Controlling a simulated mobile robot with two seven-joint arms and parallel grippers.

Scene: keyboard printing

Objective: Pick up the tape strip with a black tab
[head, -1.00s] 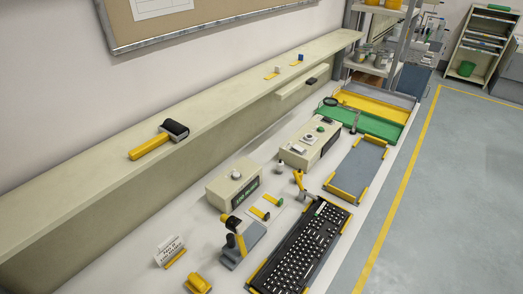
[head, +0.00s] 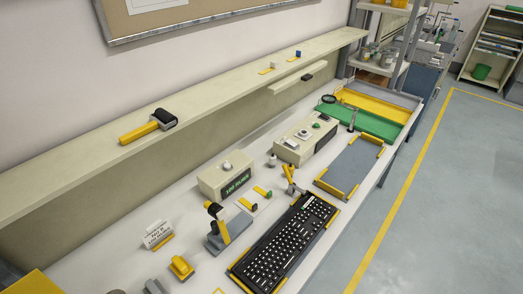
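Two yellow tape strips lie on a small white card on the bench, right of centre in the head view. The nearer tape strip (head: 244,203) ends in a dark tab (head: 254,208) that looks black. The other strip (head: 261,191) ends in a green tab (head: 269,195). Nothing touches either strip. Neither of my grippers is in view.
A display box (head: 225,170) stands just behind the card. The black keyboard (head: 285,245) in its fixture lies in front of it. A stand (head: 230,238) with a yellow and black tool is to the left. A blue-grey tray (head: 352,165) lies beyond the keyboard.

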